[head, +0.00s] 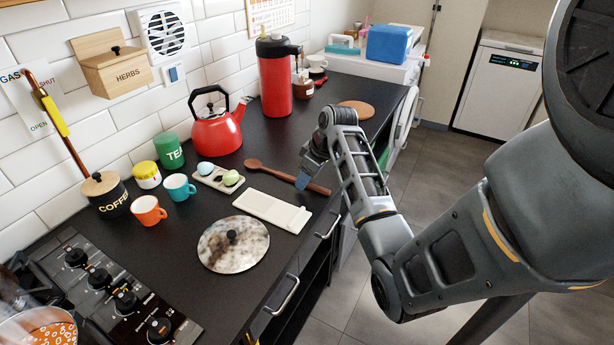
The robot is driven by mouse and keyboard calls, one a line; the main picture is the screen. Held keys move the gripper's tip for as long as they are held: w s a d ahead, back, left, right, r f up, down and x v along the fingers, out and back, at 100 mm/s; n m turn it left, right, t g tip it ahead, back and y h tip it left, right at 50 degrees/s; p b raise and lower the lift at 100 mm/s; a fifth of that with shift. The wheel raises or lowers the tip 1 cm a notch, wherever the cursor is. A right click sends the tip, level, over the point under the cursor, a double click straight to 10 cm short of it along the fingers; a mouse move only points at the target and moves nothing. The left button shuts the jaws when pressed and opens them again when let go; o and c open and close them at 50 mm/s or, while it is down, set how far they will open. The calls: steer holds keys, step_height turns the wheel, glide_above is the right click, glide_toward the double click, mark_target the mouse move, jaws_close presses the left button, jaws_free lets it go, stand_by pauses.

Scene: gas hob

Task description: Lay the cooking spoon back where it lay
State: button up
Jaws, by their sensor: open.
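The brown wooden cooking spoon (275,172) lies on the dark worktop, its bowl to the left and its handle running right toward the front edge. My gripper (303,181) points down at the handle, with the fingers open. A fingertip covers part of the handle; I cannot tell whether it touches the spoon or whether the handle is between the fingers. A long cream-white rest (272,211) lies empty in front of the spoon, apart from it.
A mottled round lid (233,244) lies nearer the hob (105,290). A small tray (219,179) with egg-like items, the red kettle (217,124), a red flask (277,80) and cups stand behind. A round brown mat (356,109) lies farther back.

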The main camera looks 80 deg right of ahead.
steer(key=shift+v, duration=3.95)
